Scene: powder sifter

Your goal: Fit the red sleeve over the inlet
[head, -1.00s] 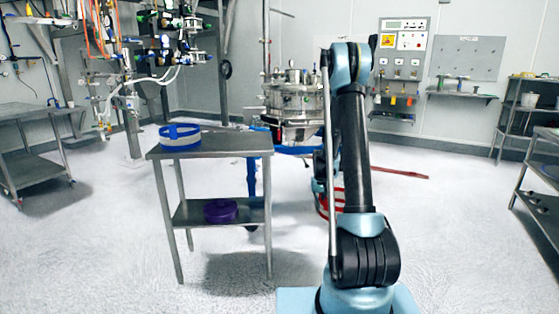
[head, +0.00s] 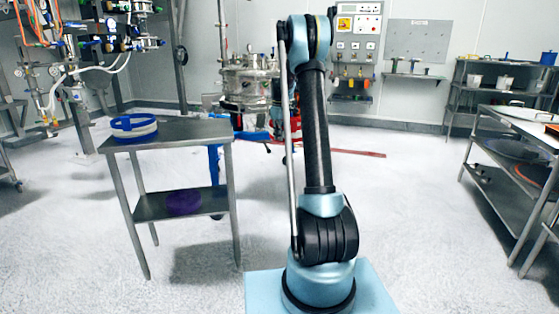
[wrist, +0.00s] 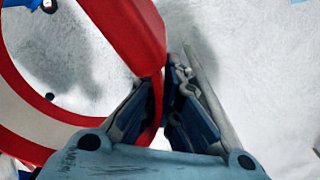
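The red sleeve (wrist: 150,35), a red ring with a white band, fills the upper left of the wrist view. My gripper (wrist: 167,85) is closed around its rim, with the red edge running between the two fingers. The sleeve's far side is cut off by the picture edge. In the head view my gripper and most of the sleeve are hidden behind my arm. The steel sifter vessel (head: 246,82) stands behind and left of my arm. I cannot make out its inlet clearly.
A steel table (head: 180,131) at left holds a blue-and-white ring (head: 134,131), with a purple ring (head: 184,202) on its lower shelf. A loaded workbench (head: 520,123) stands at right. A red bar (head: 355,152) lies on the floor. Open floor lies between table and bench.

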